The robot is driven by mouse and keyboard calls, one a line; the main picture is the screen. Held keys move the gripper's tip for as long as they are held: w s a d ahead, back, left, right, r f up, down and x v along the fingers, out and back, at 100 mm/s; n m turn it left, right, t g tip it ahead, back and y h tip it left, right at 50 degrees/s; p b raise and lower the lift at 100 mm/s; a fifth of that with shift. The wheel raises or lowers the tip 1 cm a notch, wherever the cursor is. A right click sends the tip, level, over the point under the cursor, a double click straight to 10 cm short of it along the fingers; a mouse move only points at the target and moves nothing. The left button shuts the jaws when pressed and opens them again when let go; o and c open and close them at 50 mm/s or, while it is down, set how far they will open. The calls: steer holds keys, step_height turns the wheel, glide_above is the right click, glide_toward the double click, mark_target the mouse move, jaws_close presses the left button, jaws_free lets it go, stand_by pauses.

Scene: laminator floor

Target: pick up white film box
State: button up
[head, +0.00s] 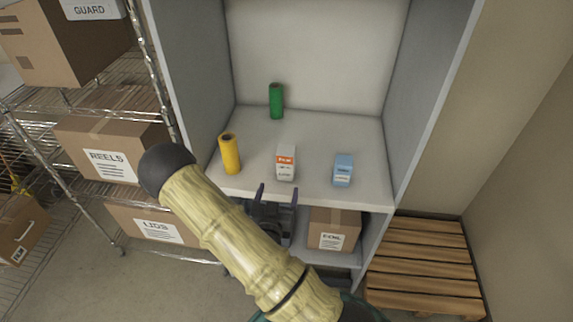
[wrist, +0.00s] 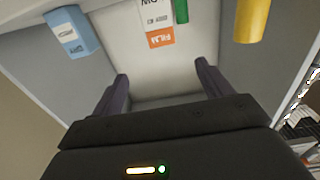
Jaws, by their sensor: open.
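The white film box (head: 285,166) with an orange label stands upright on the cabinet shelf near its front edge in the head view. In the wrist view the film box (wrist: 156,22) shows upside down near the top middle, ahead of the fingers. My gripper (head: 277,190) is open and empty, in front of the shelf and close to the film box. In the wrist view my gripper (wrist: 160,82) has its two dark fingers spread wide, with nothing between them. The fingers do not appear to touch the box.
A yellow cylinder (head: 230,154) stands left of the film box, a blue box (head: 343,170) right, and a green cylinder (head: 276,101) behind. Grey cabinet walls (head: 437,85) bound the shelf. A carton (head: 333,230) sits below. A wire rack (head: 100,100) is left, a wooden pallet (head: 420,262) right.

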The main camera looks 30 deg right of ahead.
mark_target(285, 158)
steer(key=shift+w, duration=0.1)
steer(key=b+x, duration=0.3)
steer(key=b, duration=0.2)
steer(key=shift+w+f, duration=0.15)
steer(key=shift+w, duration=0.35)
steer(key=shift+b, duration=0.6)
steer(key=b, duration=0.2)
steer(key=d+b, duration=0.1)
steer(key=b, duration=0.2)
steer(key=shift+w+b, duration=0.2)
steer(key=shift+b, duration=0.1)
steer(key=p+x, duration=0.1)
steer(key=x, duration=0.6)
steer(key=shift+w+d+p, duration=0.1)
steer(key=shift+w+p, duration=0.05)
steer(key=shift+p, duration=0.25)
